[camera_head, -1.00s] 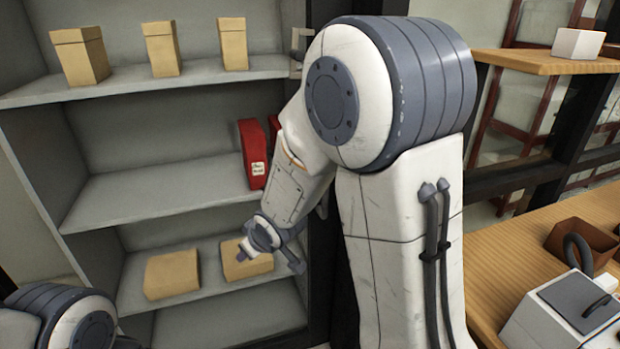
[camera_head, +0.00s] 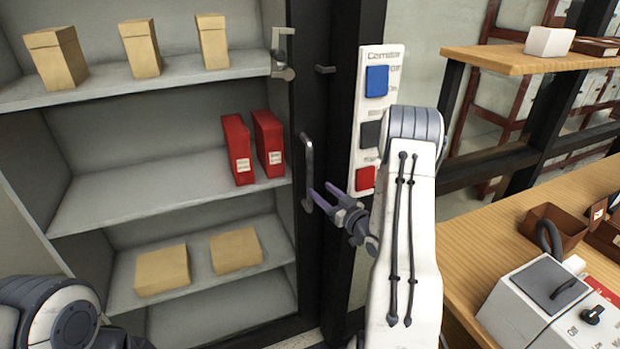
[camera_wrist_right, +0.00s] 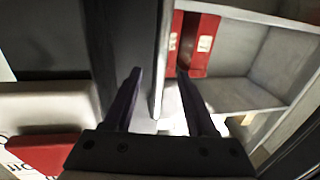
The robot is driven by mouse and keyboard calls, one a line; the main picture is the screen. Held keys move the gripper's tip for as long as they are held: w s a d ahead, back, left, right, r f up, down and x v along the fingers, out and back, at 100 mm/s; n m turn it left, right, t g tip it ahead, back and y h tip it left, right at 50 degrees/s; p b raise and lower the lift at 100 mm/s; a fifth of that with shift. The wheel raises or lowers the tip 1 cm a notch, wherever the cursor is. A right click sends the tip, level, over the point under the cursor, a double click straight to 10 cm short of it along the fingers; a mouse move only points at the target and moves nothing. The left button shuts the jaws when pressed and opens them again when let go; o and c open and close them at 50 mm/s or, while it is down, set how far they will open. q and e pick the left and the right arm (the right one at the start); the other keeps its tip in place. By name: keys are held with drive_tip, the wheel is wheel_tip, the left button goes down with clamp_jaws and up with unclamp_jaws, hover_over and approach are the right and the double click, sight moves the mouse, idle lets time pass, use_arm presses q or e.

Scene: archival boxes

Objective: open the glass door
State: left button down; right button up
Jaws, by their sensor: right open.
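The glass door's dark frame (camera_head: 305,90) stands along the right side of the grey cabinet; the pane is hard to make out. Its grey vertical handle (camera_head: 307,150) is on this frame. My right gripper (camera_head: 322,191) is open, with its fingertips at the lower end of the handle. In the right wrist view, a pale upright bar (camera_wrist_right: 158,85), seemingly the handle, shows between the two spread fingers (camera_wrist_right: 158,73). I cannot tell whether the fingers touch it. A grey latch (camera_head: 282,55) sits higher on the frame. My left gripper is out of view.
Two red binders (camera_head: 238,150) and several tan boxes (camera_head: 162,270) stand on the cabinet shelves. A panel with blue, dark and red buttons (camera_head: 376,82) is right of the door. A wooden table (camera_head: 480,240) with a grey device (camera_head: 545,310) lies to the right.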

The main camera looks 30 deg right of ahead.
sight(312, 182)
drive_tip(key=w+p, duration=0.1)
drive_tip(key=w, duration=0.6)
drive_tip(key=shift+p, duration=0.35)
clamp_jaws()
idle(1.0)
